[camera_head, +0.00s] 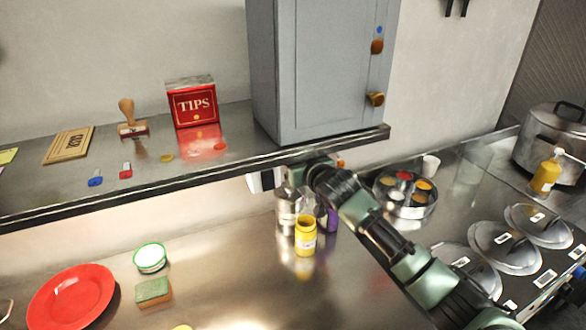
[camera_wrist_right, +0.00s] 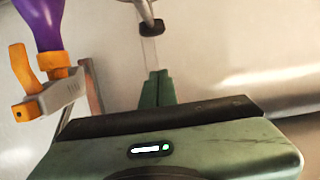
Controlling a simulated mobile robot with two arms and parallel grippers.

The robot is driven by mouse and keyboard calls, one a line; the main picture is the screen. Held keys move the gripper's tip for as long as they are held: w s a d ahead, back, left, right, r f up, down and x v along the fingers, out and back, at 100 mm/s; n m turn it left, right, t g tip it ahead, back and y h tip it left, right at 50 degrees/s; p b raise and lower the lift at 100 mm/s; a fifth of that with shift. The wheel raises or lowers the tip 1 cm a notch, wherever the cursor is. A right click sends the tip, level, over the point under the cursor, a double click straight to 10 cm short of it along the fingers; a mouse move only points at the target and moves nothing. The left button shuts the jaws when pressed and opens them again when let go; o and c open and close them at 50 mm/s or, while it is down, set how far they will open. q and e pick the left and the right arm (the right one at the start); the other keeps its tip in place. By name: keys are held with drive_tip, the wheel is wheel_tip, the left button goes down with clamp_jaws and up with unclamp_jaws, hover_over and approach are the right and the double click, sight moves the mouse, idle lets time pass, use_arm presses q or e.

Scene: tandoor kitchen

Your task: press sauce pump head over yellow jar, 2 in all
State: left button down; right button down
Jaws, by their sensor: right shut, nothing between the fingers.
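The yellow jar (camera_head: 305,241) stands upright and open on the steel counter. A metallic container (camera_head: 288,204) stands just behind and left of it; its top is hidden behind my right gripper (camera_head: 297,175), so I cannot make out the pump head there. In the right wrist view, my right gripper (camera_wrist_right: 157,88) has its green fingers together and empty. A dark tip on a metal stem (camera_wrist_right: 151,27) lies just beyond them; I cannot tell whether it is part of the pump or whether they touch. My left gripper is out of view.
A purple bottle (camera_head: 329,219) stands close beside the jar; in the right wrist view it shows orange fittings (camera_wrist_right: 28,85). The shelf edge (camera_head: 200,178) runs close to the gripper. A round spice tin (camera_head: 405,209) stands right.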

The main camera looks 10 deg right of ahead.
wheel_tip(320, 180, down, 4)
drive_tip(key=shift+r+p, duration=0.1)
drive_tip(key=shift+p, duration=0.5)
